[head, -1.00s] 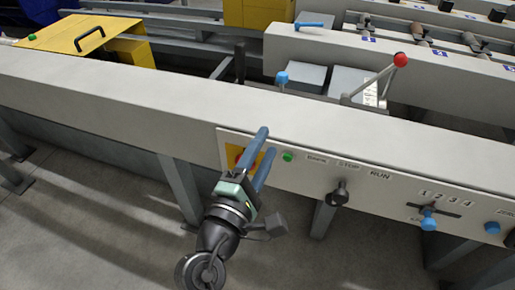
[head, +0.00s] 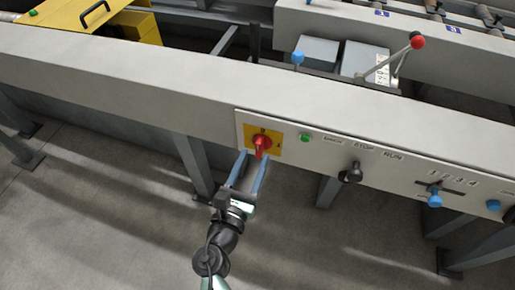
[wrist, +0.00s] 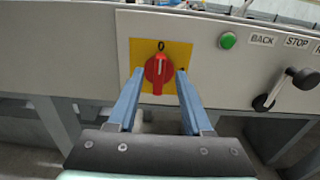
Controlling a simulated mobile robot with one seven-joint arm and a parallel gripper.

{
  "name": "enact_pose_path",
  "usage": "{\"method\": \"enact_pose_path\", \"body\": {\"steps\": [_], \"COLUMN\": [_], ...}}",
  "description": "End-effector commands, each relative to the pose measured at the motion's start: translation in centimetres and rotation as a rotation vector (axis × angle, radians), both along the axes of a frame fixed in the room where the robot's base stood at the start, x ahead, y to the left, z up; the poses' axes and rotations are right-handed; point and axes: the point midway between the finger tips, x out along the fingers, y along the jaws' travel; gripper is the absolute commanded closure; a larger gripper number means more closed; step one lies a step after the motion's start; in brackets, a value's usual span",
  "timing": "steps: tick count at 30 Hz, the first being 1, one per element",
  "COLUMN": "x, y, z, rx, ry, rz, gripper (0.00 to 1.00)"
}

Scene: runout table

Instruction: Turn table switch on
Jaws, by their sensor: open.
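The table switch (head: 262,142) is a red rotary knob on a yellow square plate, set in the light control panel on the table's front face. It also shows in the wrist view (wrist: 158,69), with its pale pointer line upright toward a mark at the top of the plate. My gripper (head: 254,165) is open, its two blue fingers pointing at the switch from below and in front. In the wrist view the fingertips (wrist: 159,75) appear on either side of the knob. I cannot tell whether they touch it. Nothing is held.
A green button (head: 305,138) sits right of the switch. Further right are a black lever knob (head: 351,173) by BACK, STOP and RUN, and a blue-knobbed slider (head: 434,199). A red-balled lever (head: 417,42) rises above the table. Floor in front is clear.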

Motion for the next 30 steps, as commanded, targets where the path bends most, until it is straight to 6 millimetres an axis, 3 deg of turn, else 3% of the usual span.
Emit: {"method": "enact_pose_path", "body": {"steps": [7,19,27,30], "x": [3.2,3.8,3.7,3.7], "y": [-1.1,-1.3,-1.2,-1.2], "z": [0.0,0.0,0.0,0.0], "rx": [0.001,0.002,0.002,0.002], "ry": [-0.001,-0.001,-0.001,-0.001], "rz": [-0.001,-0.001,-0.001,-0.001], "gripper": [0.5,0.5,0.99,1.0]}}
